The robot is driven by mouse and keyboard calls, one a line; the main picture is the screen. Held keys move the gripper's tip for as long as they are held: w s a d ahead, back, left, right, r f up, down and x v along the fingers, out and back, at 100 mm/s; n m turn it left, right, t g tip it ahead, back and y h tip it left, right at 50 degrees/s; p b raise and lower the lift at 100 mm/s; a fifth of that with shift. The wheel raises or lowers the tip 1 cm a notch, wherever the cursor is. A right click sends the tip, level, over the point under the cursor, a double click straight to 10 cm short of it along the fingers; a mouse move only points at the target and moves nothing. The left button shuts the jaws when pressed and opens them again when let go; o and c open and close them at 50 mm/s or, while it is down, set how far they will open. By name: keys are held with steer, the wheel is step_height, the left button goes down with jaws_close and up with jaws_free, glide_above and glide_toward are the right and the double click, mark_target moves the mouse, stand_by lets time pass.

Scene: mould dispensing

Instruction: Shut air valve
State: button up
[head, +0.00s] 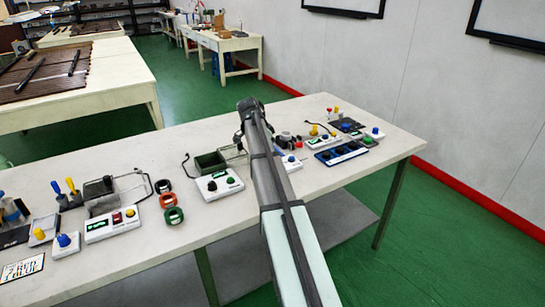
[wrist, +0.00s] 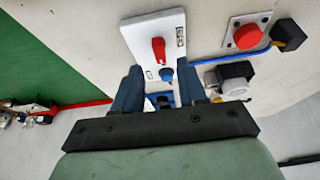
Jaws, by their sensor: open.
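In the wrist view a white plate (wrist: 146,30) carries a red lever (wrist: 158,46) and, nearer to me, a blue knob (wrist: 166,74). Either could belong to the air valve; I cannot tell which from its labels, which are too small to read. My gripper (wrist: 158,84) is open, its two blue fingers apart, one on each side of the blue knob's end of the plate. The red lever lies beyond the fingertips. Whether a finger touches the plate is not clear. In the head view my arm reaches across the white table and hides this spot.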

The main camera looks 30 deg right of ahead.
steer(key=v, duration=0.9)
steer(key=shift+r, duration=0.1)
